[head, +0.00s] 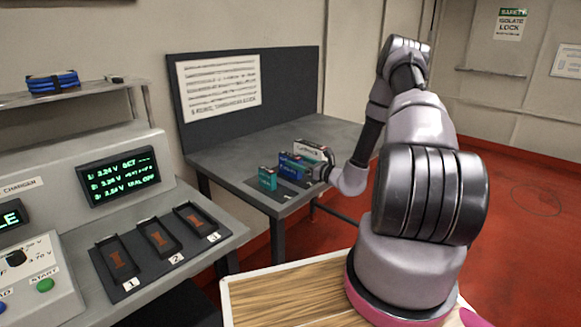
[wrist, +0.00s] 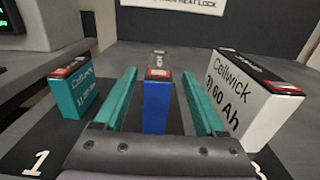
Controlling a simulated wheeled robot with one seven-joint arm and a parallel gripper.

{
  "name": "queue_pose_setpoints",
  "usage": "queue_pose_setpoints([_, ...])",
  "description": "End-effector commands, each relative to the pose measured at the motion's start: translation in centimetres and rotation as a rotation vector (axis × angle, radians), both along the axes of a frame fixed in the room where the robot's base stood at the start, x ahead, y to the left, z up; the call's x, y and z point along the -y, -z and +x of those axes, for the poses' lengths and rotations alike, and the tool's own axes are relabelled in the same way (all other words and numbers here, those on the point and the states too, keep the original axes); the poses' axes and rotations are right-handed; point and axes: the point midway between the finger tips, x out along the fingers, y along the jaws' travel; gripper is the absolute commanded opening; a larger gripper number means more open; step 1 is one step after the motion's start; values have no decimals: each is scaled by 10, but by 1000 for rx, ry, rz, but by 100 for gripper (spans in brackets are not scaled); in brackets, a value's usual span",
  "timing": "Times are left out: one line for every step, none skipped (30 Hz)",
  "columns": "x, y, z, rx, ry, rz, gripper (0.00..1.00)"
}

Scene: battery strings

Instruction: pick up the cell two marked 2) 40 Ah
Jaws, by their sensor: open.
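The blue cell (wrist: 157,108) stands upright in the middle of the row in the wrist view, its label not readable there. It also shows in the head view (head: 291,166), partly hidden by my arm's end. My gripper (wrist: 157,75) is open, with one teal finger on each side of the blue cell and a visible gap to both. A teal cell (wrist: 81,92) marked 1) stands on the left. A white cell (wrist: 238,105) marked 3) 60 Ah stands on the right. In the head view, my gripper's fingertips are hidden among the cells.
The cells stand on a dark mat (wrist: 40,138) with printed numbers, on a grey table (head: 225,157). A charger bench on the left holds empty numbered trays (head: 158,238) and a screen (head: 118,176). A dark panel (head: 295,95) rises behind the table.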

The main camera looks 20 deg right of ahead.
Motion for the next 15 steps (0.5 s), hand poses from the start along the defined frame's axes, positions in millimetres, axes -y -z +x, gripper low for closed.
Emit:
queue_pose_setpoints([-6,-3,7,3,-2,-1,72])
queue_pose_setpoints([-10,-3,11,3,-4,-1,72])
queue_pose_setpoints([-14,-5,16,3,-4,-1,72])
queue_pose_setpoints([-15,-4,20,3,-2,-1,72])
queue_pose_setpoints([-16,-4,23,2,-2,-1,72])
queue_pose_setpoints([-18,-3,26,1,-3,-2,72])
queue_pose_setpoints([-20,-3,29,1,-2,-2,72])
queue_pose_setpoints([-20,-4,30,1,-1,-2,72])
queue_pose_setpoints([-21,-4,32,2,-1,-1,72])
queue_pose_setpoints([-21,-4,32,1,-1,0,72])
queue_pose_setpoints([-21,-4,33,0,-1,-1,72])
queue_pose_setpoints([-21,-4,33,0,-1,-1,72])
queue_pose_setpoints([-21,-4,32,0,-1,-1,72])
queue_pose_setpoints([-21,-4,32,0,-1,-1,72])
queue_pose_setpoints([-21,-4,32,0,-1,-1,72])
